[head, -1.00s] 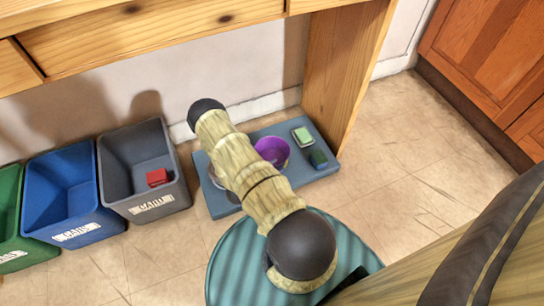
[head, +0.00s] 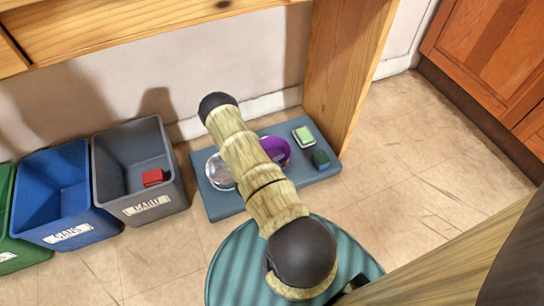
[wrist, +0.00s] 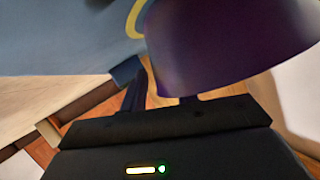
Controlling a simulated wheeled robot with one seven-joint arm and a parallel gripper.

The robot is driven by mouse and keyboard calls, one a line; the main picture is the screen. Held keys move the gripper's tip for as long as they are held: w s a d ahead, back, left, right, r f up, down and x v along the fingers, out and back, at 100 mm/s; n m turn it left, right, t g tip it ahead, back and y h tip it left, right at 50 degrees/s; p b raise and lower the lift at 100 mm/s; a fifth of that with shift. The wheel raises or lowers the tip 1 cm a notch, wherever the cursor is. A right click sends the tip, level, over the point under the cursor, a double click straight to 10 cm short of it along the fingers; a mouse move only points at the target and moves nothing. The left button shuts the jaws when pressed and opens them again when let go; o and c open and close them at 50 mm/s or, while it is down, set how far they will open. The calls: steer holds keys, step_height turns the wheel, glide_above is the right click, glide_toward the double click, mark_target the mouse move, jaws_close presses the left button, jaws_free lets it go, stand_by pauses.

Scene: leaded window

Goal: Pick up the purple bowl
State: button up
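The purple bowl (head: 277,150) rests on the blue-grey mat (head: 222,208), partly hidden behind my arm in the head view. In the wrist view the bowl (wrist: 225,45) is large and close, filling the upper right. My gripper (wrist: 162,88) shows there with its two dark fingers apart, right at the bowl's near edge. One finger is left of the bowl's side and the other is partly covered by the bowl. I cannot tell whether either finger touches it. The gripper is hidden behind my arm in the head view.
A clear round dish (head: 221,172), a green-topped box (head: 303,135) and a dark green block (head: 320,158) share the mat. A wooden table leg (head: 345,75) stands close on the right. Grey (head: 140,165) and blue (head: 52,195) bins stand left. Floor on the right is clear.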

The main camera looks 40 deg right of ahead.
jaws_close()
stand_by(0.4)
step_height(320, 180, up, 10)
steer(key=p, duration=0.6)
steer(key=shift+p, duration=0.3)
